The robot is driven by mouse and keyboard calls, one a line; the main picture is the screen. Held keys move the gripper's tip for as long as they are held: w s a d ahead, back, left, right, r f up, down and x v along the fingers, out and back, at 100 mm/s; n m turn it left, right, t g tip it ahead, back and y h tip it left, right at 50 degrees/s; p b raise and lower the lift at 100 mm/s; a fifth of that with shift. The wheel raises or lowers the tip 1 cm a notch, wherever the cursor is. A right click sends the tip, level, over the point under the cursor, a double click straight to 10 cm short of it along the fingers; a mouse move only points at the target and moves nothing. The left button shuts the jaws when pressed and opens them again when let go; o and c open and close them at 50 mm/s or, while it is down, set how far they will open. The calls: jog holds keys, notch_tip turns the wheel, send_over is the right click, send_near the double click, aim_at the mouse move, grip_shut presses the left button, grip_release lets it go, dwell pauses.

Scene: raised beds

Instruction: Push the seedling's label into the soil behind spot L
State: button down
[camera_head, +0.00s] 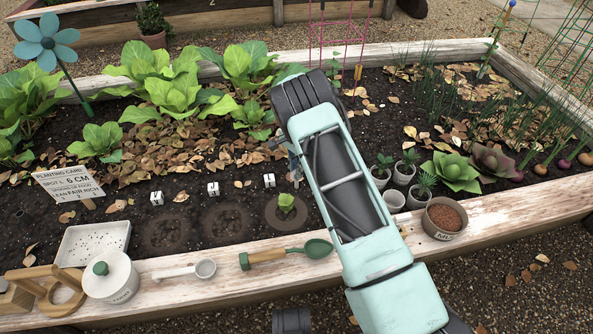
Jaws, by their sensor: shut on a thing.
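A small green seedling (286,202) stands in the rightmost of three round dark soil spots. The middle spot (225,223) and the left spot (166,233) look bare. Small white marker blocks stand behind the spots: left (157,198), middle (213,188) and right (269,180). Their letters are too small to read surely, so I cannot tell which is spot L. My gripper (293,165) shows only as a sliver left of my arm, behind the right spot. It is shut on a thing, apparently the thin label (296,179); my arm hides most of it. I cannot tell whether the label touches soil.
A planting card (68,184) stands at the left. A white tray (92,244), a lidded pot (110,277), a scoop (186,270) and a green trowel (290,252) lie along the front edge. Small pots (405,172) and a brown-filled bowl (444,217) stand right of my arm.

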aim_at(297, 187)
jog(key=shift+f+b, duration=1)
jog(key=shift+f, duration=0.25)
dwell(1.3)
jog(key=shift+f, duration=0.95)
jog(key=c, duration=1.9)
grip_release()
jog(key=shift+c, duration=0.2)
jog(key=shift+r+p, duration=2.95)
jog(key=shift+r, duration=2.6)
